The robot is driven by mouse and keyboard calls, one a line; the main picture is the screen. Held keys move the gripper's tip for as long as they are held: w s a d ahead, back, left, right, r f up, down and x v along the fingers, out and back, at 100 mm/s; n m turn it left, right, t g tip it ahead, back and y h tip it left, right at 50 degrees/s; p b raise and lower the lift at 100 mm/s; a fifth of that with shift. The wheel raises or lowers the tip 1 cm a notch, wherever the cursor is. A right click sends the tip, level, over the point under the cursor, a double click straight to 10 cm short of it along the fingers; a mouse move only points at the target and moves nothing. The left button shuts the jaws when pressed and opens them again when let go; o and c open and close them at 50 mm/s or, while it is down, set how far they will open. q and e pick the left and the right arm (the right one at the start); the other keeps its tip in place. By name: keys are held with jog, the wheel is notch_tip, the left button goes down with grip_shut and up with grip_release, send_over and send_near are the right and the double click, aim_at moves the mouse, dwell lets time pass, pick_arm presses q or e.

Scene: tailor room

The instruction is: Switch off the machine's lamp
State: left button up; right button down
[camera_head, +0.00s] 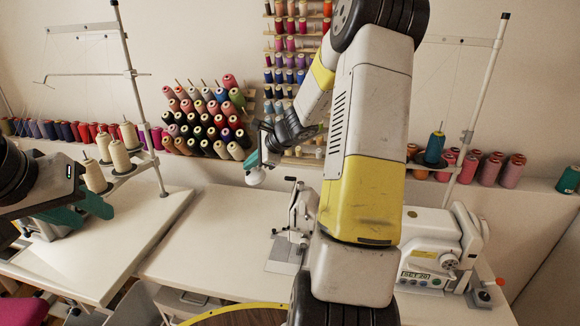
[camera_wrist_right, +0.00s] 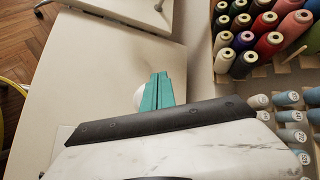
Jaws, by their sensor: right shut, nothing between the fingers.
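The white sewing machine (camera_head: 431,236) stands on the right table, its middle hidden behind my right arm; its needle end (camera_head: 300,213) shows left of the arm. My right gripper (camera_head: 254,164) is above the table, left of the needle end. Its teal fingers (camera_wrist_right: 157,91) are closed together with nothing between them. A small white rounded part (camera_head: 256,178), perhaps the lamp head, shows just below the fingertips. It also shows partly behind the fingers in the right wrist view (camera_wrist_right: 138,97); I cannot tell whether they touch. No lamp switch is discernible. My left gripper (camera_head: 78,212) is at the far left, its teal fingers apart.
Thread cones (camera_head: 205,115) fill a rack on the back wall, near my right gripper. A thread stand (camera_head: 132,90) rises on the left, another pole (camera_head: 478,110) on the right. The left table (camera_head: 130,225) is mostly bare. Cones stand near the gripper in the wrist view (camera_wrist_right: 265,40).

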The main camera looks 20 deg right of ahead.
jog(key=shift+r, duration=3)
